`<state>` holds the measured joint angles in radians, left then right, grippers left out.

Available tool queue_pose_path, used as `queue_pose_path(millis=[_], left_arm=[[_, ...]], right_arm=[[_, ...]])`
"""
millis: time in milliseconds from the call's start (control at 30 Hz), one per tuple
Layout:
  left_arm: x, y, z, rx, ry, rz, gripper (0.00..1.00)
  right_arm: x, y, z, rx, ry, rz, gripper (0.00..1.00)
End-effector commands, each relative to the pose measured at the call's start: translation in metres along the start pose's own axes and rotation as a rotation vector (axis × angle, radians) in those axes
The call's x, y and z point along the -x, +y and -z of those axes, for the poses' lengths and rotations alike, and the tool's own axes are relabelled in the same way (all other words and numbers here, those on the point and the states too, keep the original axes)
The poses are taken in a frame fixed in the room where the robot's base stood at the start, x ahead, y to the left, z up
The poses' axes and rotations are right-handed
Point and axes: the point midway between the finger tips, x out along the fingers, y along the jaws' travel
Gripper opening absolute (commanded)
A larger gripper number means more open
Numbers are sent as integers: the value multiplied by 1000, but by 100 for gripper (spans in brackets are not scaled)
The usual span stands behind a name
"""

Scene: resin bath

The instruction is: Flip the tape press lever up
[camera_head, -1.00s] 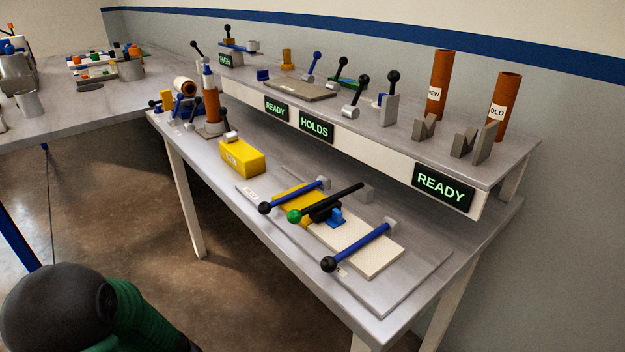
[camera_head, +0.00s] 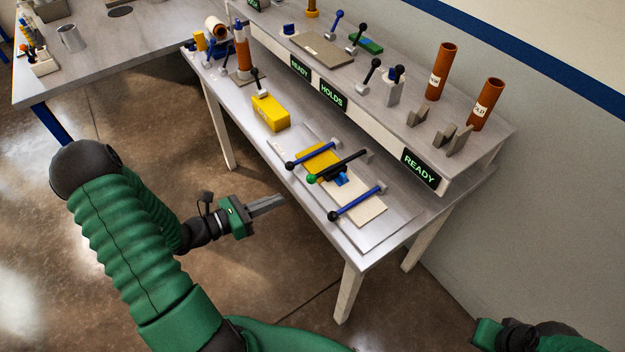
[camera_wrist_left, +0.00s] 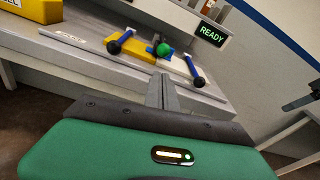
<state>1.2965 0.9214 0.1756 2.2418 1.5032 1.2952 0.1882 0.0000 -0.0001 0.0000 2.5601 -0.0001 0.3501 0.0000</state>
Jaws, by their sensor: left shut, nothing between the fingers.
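The press board (camera_head: 404,221) lies on the lower bench shelf. It carries a lever with a black bar and green knob (camera_head: 312,178) between two blue-bar levers with black knobs, one on the left (camera_head: 312,154) and one on the right (camera_head: 355,203). All three lie low across a yellow and cream strip. I cannot tell by label which is the tape press lever. The green knob also shows in the left wrist view (camera_wrist_left: 163,49). My left gripper (camera_head: 281,201) is shut and empty, in front of the bench edge, apart from the levers. My right gripper (camera_head: 486,334) shows only partly, fingers unclear.
A yellow box (camera_head: 270,112) stands left of the board on the lower shelf. The raised shelf behind has a READY sign (camera_head: 421,169) and orange tubes (camera_head: 441,72). A bench leg (camera_head: 347,292) stands at the front. Open floor lies before the bench.

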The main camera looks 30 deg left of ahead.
Motion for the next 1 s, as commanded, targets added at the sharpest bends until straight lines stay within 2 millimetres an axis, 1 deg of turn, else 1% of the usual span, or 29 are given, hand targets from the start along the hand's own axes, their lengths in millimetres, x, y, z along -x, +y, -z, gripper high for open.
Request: queue_pose_path(millis=[167, 267, 367, 600, 700, 833, 1000], left_arm=[[-1, 0, 2, -2, 2, 3, 0], [-5, -1, 2, -2, 3, 5, 0], [-16, -2, 1, -3, 2, 7, 0], [-65, -3, 2, -4, 4, 9, 0], [-82, -3, 2, -2, 3, 8, 0], [-96, -2, 2, -3, 3, 6, 0], [-101, -2, 2, -2, 3, 5, 0]], right_arm=[[-2, 0, 0, 0, 0, 0, 0], [-2, 0, 0, 0, 0, 0, 0], [-1, 0, 0, 0, 0, 0, 0], [0, 0, 0, 0, 0, 0, 0], [0, 0, 0, 0, 0, 0, 0], [1, 0, 0, 0, 0, 0, 0], [1, 0, 0, 0, 0, 0, 0]])
